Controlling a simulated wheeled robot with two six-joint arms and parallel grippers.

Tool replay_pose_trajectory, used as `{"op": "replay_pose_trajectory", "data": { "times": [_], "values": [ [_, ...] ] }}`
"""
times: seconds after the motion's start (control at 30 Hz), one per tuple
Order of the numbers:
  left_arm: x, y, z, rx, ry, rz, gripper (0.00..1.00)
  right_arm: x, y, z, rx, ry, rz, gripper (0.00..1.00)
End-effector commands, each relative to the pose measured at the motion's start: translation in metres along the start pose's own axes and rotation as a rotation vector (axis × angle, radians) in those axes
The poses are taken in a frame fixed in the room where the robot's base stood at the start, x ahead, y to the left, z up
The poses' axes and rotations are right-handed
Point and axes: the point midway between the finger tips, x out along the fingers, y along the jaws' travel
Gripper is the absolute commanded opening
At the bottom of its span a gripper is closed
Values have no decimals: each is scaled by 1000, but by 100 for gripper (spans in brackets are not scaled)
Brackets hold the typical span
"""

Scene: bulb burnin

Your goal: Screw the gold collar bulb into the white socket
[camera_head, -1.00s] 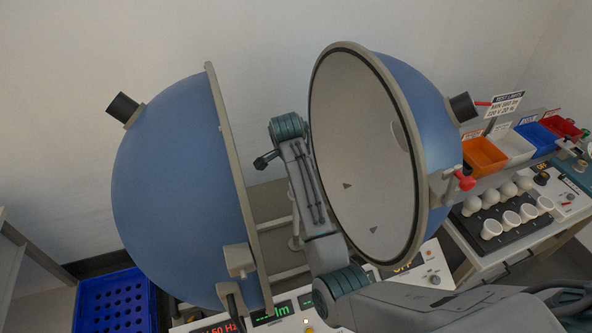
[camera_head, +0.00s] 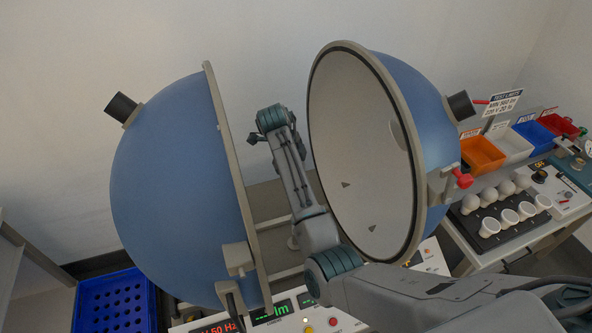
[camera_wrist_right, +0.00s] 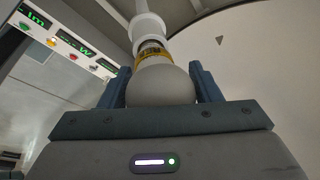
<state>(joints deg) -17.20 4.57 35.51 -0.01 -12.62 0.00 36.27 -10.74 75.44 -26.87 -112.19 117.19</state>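In the right wrist view, my right gripper (camera_wrist_right: 162,88) has its two blue fingers on either side of the round white bulb (camera_wrist_right: 160,85) and appears shut on it. The bulb's gold collar (camera_wrist_right: 152,50) points away from the palm, toward the white socket (camera_wrist_right: 147,25). The collar lines up with the socket and seems to meet it; how far it sits inside, I cannot tell. In the head view my right arm reaches between the two sphere halves, and its fingers, the bulb and the socket cannot be made out. My left gripper is not in view.
The open blue sphere halves, left (camera_head: 165,190) and right (camera_head: 435,130), stand close on both sides of my arm. A display panel (camera_head: 275,315) is below. A black rack (camera_head: 505,232) of white bulbs, an orange bin (camera_head: 483,155) and other bins are right; a blue crate (camera_head: 112,302) is lower left.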

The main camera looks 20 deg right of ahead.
Motion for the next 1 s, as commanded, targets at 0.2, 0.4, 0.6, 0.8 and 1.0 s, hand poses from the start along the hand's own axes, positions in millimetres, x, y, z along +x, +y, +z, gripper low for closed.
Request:
{"op": "replay_pose_trajectory", "data": {
  "times": [0.2,0.4,0.6,0.8,1.0],
  "values": [
    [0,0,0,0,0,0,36,0,0,0,-1,0,-1,69],
    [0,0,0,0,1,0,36,0,0,0,-61,-10,-16,69],
    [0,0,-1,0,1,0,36,0,1,1,-310,-47,-80,69],
    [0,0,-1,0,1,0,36,-1,0,1,-571,-84,-148,69],
    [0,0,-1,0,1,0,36,-1,0,2,-838,-123,-216,69]
  ]
}}
